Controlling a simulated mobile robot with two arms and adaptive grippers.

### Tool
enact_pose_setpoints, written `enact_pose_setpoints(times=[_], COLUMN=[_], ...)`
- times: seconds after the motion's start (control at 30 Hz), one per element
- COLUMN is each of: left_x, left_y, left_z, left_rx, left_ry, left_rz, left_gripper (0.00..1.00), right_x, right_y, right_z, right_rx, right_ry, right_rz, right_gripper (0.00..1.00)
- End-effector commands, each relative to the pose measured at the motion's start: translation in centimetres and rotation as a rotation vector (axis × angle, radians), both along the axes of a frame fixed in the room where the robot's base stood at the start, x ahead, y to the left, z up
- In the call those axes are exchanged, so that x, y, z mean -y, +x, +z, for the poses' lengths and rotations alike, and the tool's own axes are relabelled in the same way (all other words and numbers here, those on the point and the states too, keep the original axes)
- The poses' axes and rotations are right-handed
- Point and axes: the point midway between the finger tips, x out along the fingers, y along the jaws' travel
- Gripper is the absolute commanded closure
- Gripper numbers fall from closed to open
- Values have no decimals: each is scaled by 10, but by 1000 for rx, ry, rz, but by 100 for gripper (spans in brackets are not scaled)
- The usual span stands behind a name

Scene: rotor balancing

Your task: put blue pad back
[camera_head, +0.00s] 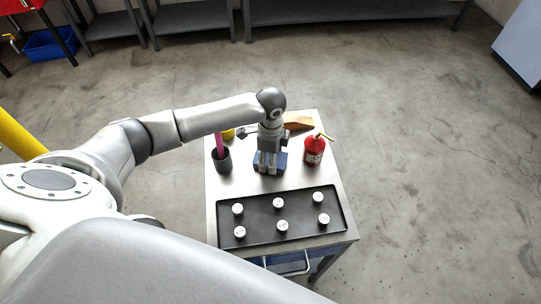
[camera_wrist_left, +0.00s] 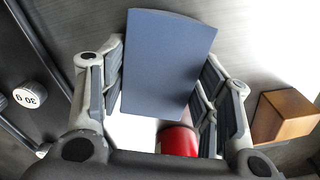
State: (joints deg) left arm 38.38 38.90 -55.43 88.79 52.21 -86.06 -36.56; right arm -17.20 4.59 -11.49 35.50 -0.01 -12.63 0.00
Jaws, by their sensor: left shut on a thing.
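The blue pad (camera_wrist_left: 168,62) is a flat, dark blue slab. In the left wrist view it sits between the two fingers of my left gripper, which is shut on it. In the head view my left gripper (camera_head: 267,170) points down over the back middle of the metal table, and blue parts of the pad (camera_head: 283,160) show beside the fingers. The fingers hide much of the pad there. I cannot tell whether the pad touches the tabletop. My right gripper is not in view.
A dark tray (camera_head: 261,222) with several white discs fills the table's front. A dark cup (camera_head: 222,160) with a pink item stands left of the gripper, and a red can (camera_head: 314,150) stands right. A brown block (camera_head: 298,122) lies behind. A clear strip separates pad and tray.

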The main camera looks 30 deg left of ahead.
Motion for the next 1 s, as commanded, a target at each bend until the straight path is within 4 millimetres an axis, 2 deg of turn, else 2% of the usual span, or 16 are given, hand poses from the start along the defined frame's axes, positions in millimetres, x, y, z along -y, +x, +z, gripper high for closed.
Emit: enact_pose_setpoints(times=[0.13,0.17,0.3,0.6,0.73,0.87,1.0], left_x=[0,0,0,0,0,0,0], left_y=[0,0,0,0,0,1,1], left_z=[-1,-1,-1,0,6,27,57], left_rx=[-1,0,0,0,1,4,5], left_ry=[0,0,0,0,-1,-2,-2], left_rz=[1,1,0,1,0,1,-1], left_gripper=[62,39,21,21,21,21,21], right_x=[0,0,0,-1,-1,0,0], right_y=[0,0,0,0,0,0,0], right_z=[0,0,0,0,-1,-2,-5], right_rx=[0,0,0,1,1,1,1], right_ry=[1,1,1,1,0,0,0], right_rz=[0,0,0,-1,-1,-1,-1], right_gripper=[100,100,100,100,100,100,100])
